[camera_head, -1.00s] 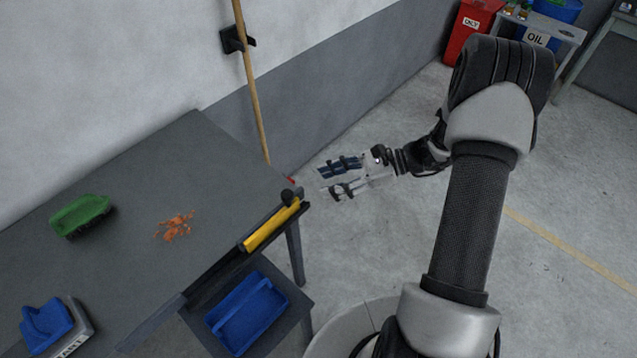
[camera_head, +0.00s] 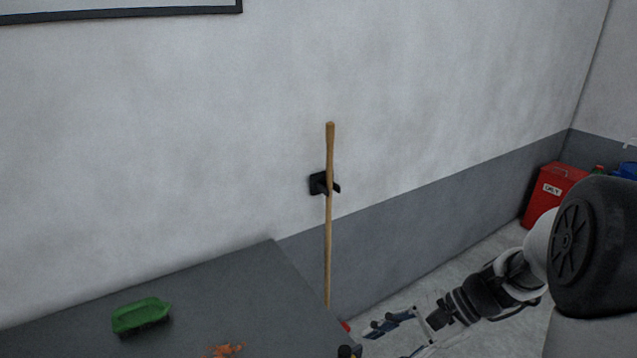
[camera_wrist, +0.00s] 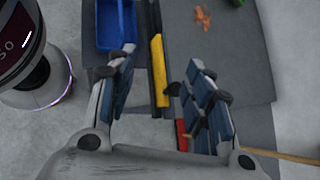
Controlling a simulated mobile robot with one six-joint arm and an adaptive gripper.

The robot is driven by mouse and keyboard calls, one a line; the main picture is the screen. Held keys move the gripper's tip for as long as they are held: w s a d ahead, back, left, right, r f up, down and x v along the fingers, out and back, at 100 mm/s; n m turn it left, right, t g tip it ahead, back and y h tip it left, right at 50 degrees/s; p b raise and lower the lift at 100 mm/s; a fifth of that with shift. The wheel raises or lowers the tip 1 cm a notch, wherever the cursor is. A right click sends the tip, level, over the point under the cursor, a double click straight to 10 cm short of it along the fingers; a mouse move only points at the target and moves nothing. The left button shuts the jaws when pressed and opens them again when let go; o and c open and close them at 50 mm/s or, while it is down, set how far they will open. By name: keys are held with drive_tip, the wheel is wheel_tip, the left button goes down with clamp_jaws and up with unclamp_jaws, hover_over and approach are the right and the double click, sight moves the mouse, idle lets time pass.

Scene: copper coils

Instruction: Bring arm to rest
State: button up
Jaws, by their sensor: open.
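My gripper (camera_wrist: 162,105) is open and empty, its two blue-padded fingers wide apart in the wrist view. In the head view my gripper (camera_head: 398,335) shows at the bottom, right of the table corner, and is partly cut off by the frame edge. My arm bends in from the right side. In the wrist view the grey table (camera_wrist: 235,60) lies beyond the fingers, and nothing is between the pads.
The table (camera_head: 240,290) bears a green brush (camera_head: 141,316) and orange copper pieces (camera_head: 227,350). A wooden pole (camera_head: 329,220) stands in a black wall holder. A yellow bar (camera_wrist: 159,70) and blue bin (camera_wrist: 115,25) show below the gripper. A red container (camera_head: 548,195) stands right.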

drive_tip(key=s+r+n+t+h, duration=0.2)
drive_tip(key=s+r+n+h, duration=0.2)
drive_tip(key=s+r+n, duration=0.2)
drive_tip(key=s+d+r+n+t+h, duration=0.1)
drive_tip(key=s+r+n+t+h, duration=0.2)
drive_tip(key=s, duration=0.7)
wheel_tip(320, 180, up, 3)
drive_tip(key=n+h, duration=0.2)
drive_tip(key=n, duration=0.2)
drive_tip(key=shift+s+n+h, duration=0.25)
drive_tip(key=shift+n+h, duration=0.05)
drive_tip(key=shift+n, duration=0.1)
drive_tip(key=shift+c, duration=0.3)
